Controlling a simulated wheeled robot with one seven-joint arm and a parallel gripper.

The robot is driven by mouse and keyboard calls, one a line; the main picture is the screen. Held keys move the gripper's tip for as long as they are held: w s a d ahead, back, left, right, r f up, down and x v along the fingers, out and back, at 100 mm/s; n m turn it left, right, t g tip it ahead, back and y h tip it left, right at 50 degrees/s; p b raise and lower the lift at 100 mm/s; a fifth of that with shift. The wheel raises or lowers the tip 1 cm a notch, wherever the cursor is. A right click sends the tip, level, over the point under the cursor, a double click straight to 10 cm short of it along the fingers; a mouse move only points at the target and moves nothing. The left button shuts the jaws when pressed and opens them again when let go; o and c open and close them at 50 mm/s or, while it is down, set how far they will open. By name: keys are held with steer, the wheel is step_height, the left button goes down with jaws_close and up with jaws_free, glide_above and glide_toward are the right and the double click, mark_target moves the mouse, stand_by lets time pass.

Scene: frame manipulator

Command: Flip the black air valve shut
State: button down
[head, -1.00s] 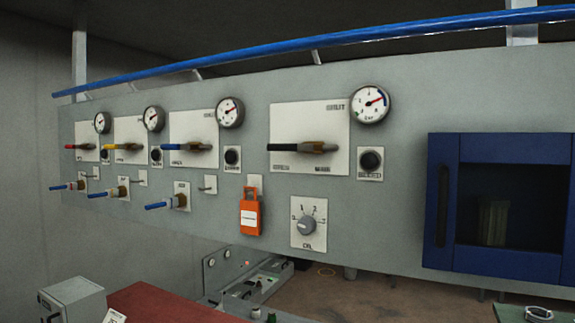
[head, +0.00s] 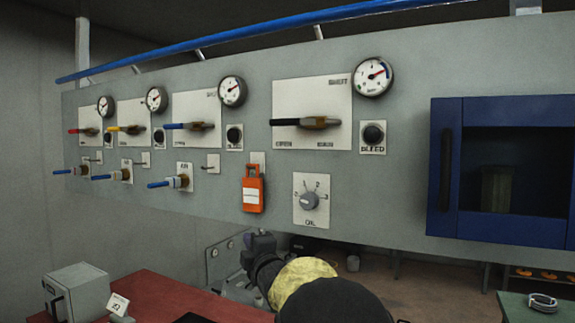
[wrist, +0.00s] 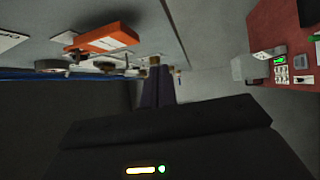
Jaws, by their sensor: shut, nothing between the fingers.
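The black air valve (head: 305,122) is on a white plate on the grey wall panel, below a round gauge (head: 373,76). Its black handle lies level and points left from a brass body. My gripper (head: 260,240) is low in the head view, below the orange tag and clear of the valve. In the wrist view its dark fingers (wrist: 158,82) are together with nothing between them. I cannot pick out the black valve in the wrist view.
Red, yellow and blue-handled valves (head: 190,126) line the panel to the left. An orange tag (head: 252,188) and a selector dial (head: 309,201) are below. A blue cabinet (head: 445,170) is right. A red bench (head: 155,300) is below left.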

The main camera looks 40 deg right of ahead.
mark_target(290, 122)
steer(key=s+d+r+n+t+y+b, duration=0.1)
steer(key=s+d+r+n+t+y, duration=0.2)
steer(key=n, duration=0.7)
steer(key=s+d+r+n+t+y+b, duration=0.1)
steer(key=s+d+r+n+t+y, duration=0.3)
steer(key=s+r+n+y, duration=0.3)
step_height(290, 122, up, 5)
steer(key=s+d+n, duration=0.1)
steer(key=s+n, duration=0.1)
steer(key=n, duration=0.1)
steer(key=shift+s+d+n, duration=0.25)
steer(key=shift+n, duration=0.15)
steer(key=shift+s+d+r+p+x, duration=0.2)
steer(key=shift+s+r+p+x, duration=0.1)
steer(key=shift+p+x, duration=1.65)
steer(key=shift+s+d+r+p+x, duration=0.3)
steer(key=shift+p+x, duration=1.2)
steer(key=shift+x, duration=0.8)
steer(key=shift+s+d+r+p+x, duration=0.1)
steer(key=shift+s+r+p+x, duration=0.2)
steer(key=shift+p+x, duration=1.65)
steer(key=shift+w+b, duration=0.45)
steer(key=shift+b, duration=0.45)
